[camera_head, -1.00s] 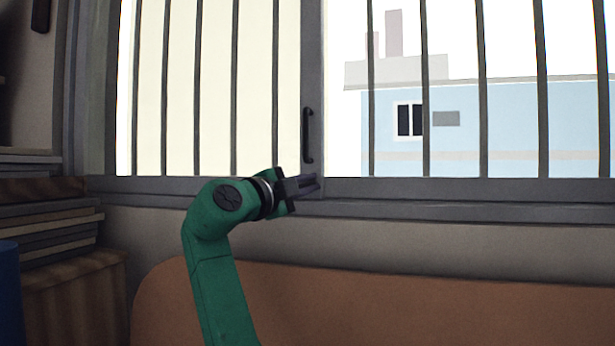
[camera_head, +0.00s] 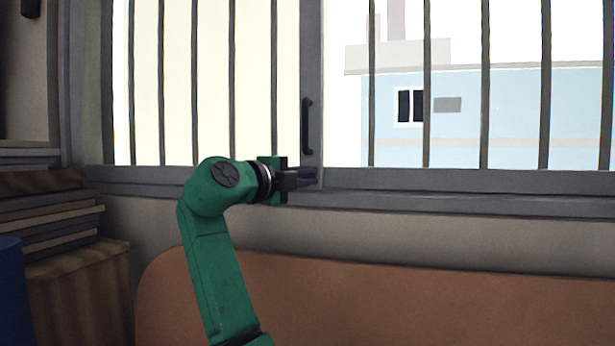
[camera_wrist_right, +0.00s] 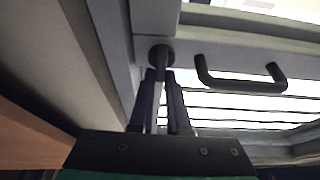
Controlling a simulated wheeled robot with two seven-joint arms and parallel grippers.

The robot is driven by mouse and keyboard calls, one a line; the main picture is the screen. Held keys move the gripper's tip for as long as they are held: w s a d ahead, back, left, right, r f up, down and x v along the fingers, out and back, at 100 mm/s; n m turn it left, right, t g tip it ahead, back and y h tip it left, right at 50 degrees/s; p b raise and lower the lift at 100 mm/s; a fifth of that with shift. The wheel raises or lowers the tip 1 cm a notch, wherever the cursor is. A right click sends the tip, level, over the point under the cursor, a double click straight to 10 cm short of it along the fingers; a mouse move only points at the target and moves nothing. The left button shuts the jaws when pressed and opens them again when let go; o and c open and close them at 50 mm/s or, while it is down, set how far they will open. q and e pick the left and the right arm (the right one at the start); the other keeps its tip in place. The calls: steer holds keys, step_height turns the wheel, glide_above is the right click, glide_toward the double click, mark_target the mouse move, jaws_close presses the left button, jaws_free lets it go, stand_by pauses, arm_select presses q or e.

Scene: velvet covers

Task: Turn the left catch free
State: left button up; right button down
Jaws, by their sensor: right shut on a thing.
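The catch (camera_wrist_right: 161,55) shows in the right wrist view as a dark round knob with a short lever, set on the grey window frame. My right gripper (camera_wrist_right: 159,82) has its two dark fingers on either side of the lever and is shut on it. In the head view my right gripper (camera_head: 308,177) points right at the lower end of the window's middle post, and the catch is hidden there behind the fingers. My left gripper is in neither view.
A dark pull handle (camera_head: 307,126) stands on the middle post just above my gripper; it also shows in the right wrist view (camera_wrist_right: 240,80). Vertical bars cross the window. A brown rounded backrest (camera_head: 420,300) lies below the sill. Stacked books (camera_head: 50,220) and a blue object (camera_head: 10,290) are at left.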

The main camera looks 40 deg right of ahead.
steer(key=shift+f, duration=0.15)
steer(key=c, duration=0.9)
jaws_free()
steer(key=shift+a, duration=0.1)
steer(key=shift+a+b, duration=0.3)
steer(key=shift+a, duration=0.05)
steer(key=b+v, duration=0.3)
steer(key=v, duration=1.1)
steer(key=shift+s+d+b, duration=0.1)
steer(key=shift+b, duration=0.2)
steer(key=shift+d, duration=0.1)
